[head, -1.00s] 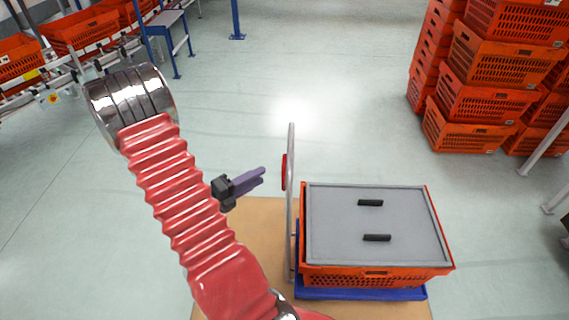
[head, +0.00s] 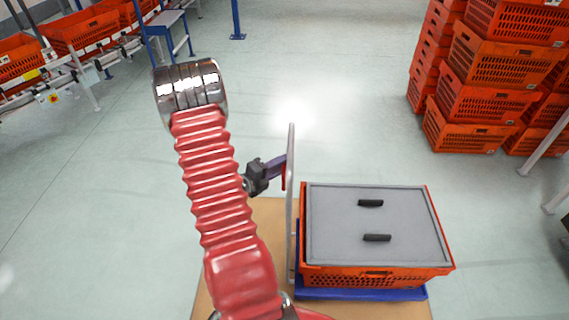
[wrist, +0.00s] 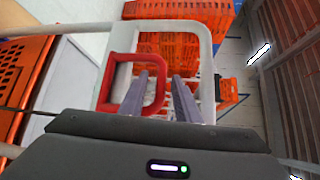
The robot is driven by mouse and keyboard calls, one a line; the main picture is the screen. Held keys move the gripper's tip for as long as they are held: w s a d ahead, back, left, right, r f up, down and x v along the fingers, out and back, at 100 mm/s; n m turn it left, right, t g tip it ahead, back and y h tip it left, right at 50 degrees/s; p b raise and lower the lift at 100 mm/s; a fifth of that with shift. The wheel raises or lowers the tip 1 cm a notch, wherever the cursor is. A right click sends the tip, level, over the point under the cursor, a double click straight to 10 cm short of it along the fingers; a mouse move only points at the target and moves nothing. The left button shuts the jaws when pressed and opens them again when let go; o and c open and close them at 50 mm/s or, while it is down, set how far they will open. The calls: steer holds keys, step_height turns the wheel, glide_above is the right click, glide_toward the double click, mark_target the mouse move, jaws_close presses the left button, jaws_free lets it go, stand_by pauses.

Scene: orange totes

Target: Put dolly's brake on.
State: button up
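The dolly has a blue base (head: 360,294) and a pale upright handle frame (head: 291,225) on its left side. A red brake lever (head: 284,178) is on that frame; in the wrist view it is a red loop (wrist: 109,78) inside the white frame (wrist: 207,60). My gripper (head: 284,160) is at the frame, by the red lever. In the wrist view its two purple fingers (wrist: 160,80) are apart, with the loop's right bar seen between them. Whether they touch it I cannot tell.
An orange crate (head: 340,276) with a grey lid (head: 400,217) and black handles rides on the dolly. The dolly stands on a tan floor patch (head: 262,212). Stacked orange totes (head: 480,95) stand at the back right. Open floor lies left and behind.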

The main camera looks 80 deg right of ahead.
steer(key=shift+s+d, duration=0.15)
steer(key=shift+d, duration=0.1)
steer(key=shift+c, duration=0.2)
jaws_close()
stand_by(0.3)
steer(key=shift+a+f, duration=0.1)
steer(key=shift+a, duration=0.05)
